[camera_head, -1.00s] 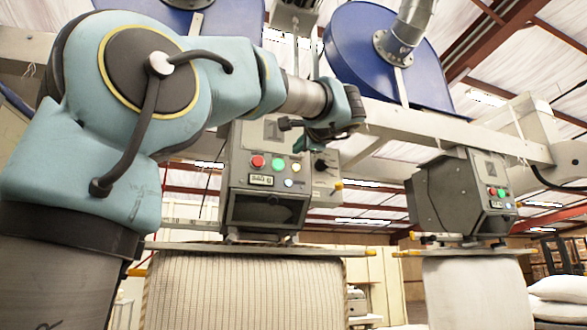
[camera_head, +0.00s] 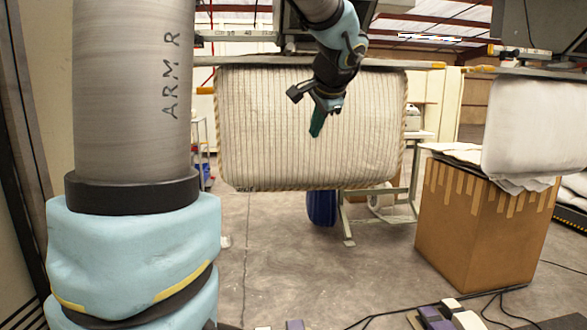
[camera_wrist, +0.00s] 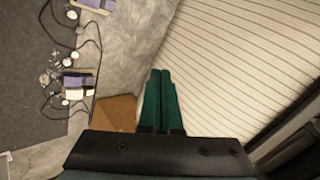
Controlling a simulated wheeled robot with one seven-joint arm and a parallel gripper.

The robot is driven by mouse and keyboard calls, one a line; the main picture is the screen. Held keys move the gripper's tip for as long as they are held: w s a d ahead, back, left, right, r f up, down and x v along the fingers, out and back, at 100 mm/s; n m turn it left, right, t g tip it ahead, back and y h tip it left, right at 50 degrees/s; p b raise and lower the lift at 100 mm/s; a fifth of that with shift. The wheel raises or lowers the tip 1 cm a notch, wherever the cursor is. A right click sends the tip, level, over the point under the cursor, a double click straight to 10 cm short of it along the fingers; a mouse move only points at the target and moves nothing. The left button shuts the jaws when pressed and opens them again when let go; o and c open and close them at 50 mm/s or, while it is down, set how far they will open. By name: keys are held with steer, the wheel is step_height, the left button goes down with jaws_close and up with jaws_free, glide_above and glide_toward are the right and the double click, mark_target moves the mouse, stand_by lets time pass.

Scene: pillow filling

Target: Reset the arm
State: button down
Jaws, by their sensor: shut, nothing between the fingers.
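My gripper (camera_head: 318,121) hangs from my arm in the upper middle of the head view, fingers pointing down, in front of a striped pillow (camera_head: 275,140). Its green fingers are shut together and hold nothing. In the wrist view the closed fingers (camera_wrist: 160,85) point up the picture, with the striped pillow (camera_wrist: 240,55) to their right. I cannot tell whether they touch the pillow. My arm link marked "ARM R" fills the left of the head view.
A cardboard box (camera_head: 475,225) stands at the right below a white pillow (camera_head: 525,125). Pedal-like blocks (camera_head: 445,315) and cables lie on the floor at the front. They also show in the wrist view (camera_wrist: 78,85). The concrete floor (camera_head: 310,265) in the middle is clear.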

steer(key=s+a+f+n+g+h+p, duration=0.1)
steer(key=s+a+f+n+g, duration=0.2)
steer(key=s+f, duration=0.6)
steer(key=s+a+f+n+g+p, duration=0.1)
steer(key=s+a+f+n+g, duration=0.3)
steer(key=s+a+f+n, duration=0.4)
step_height(320, 180, down, 6)
steer(key=shift+s+a+f+h, duration=0.1)
steer(key=shift+s+a+h, duration=0.35)
steer(key=shift+s, duration=0.7)
